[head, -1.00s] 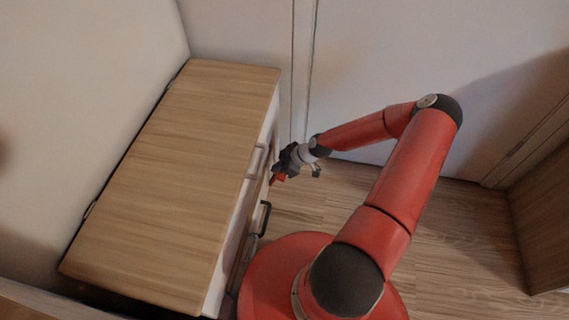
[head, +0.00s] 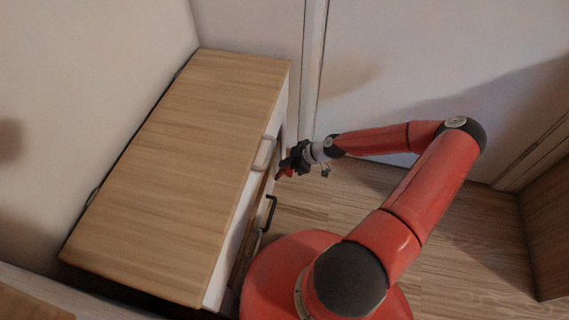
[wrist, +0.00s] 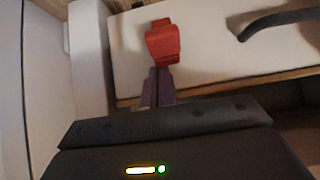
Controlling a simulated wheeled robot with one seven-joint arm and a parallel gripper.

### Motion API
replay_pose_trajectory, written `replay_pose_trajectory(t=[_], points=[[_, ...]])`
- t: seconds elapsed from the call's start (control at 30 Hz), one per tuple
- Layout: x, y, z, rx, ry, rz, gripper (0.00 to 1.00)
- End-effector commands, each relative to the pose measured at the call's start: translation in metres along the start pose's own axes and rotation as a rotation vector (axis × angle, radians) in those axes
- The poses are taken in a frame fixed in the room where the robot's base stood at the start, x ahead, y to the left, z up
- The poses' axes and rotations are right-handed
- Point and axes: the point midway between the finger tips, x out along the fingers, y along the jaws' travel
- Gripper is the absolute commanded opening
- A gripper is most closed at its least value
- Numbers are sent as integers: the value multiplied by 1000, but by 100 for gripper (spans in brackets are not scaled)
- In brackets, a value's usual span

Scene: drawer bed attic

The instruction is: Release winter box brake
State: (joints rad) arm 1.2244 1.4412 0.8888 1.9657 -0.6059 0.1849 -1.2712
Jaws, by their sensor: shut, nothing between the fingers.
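A red lever-like piece, probably the brake, (wrist: 163,43) stands at a white front panel (wrist: 215,50) in the wrist view; the panel is likely the winter box. In the head view a small red patch (head: 285,173) shows at my gripper's tip. My gripper (wrist: 158,76) is shut and empty; its narrow fingers point at the lower edge of the red piece. I cannot tell whether they touch it. In the head view my gripper (head: 290,166) is beside the drawer unit's front. The red piece's mounting is hidden.
A wood-topped drawer unit (head: 180,170) stands against the left wall. A dark handle (head: 270,212) sticks out from its front, and a dark handle (wrist: 275,20) shows at the wrist view's upper right. Wooden floor (head: 450,240) is clear at right.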

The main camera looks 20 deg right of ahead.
Motion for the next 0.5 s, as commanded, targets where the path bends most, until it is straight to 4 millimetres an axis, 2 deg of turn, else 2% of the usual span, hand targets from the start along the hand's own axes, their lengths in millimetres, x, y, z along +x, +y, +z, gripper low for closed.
replay_pose_trajectory(t=[0.5], points=[[-8,0,29,1,24,1,0]])
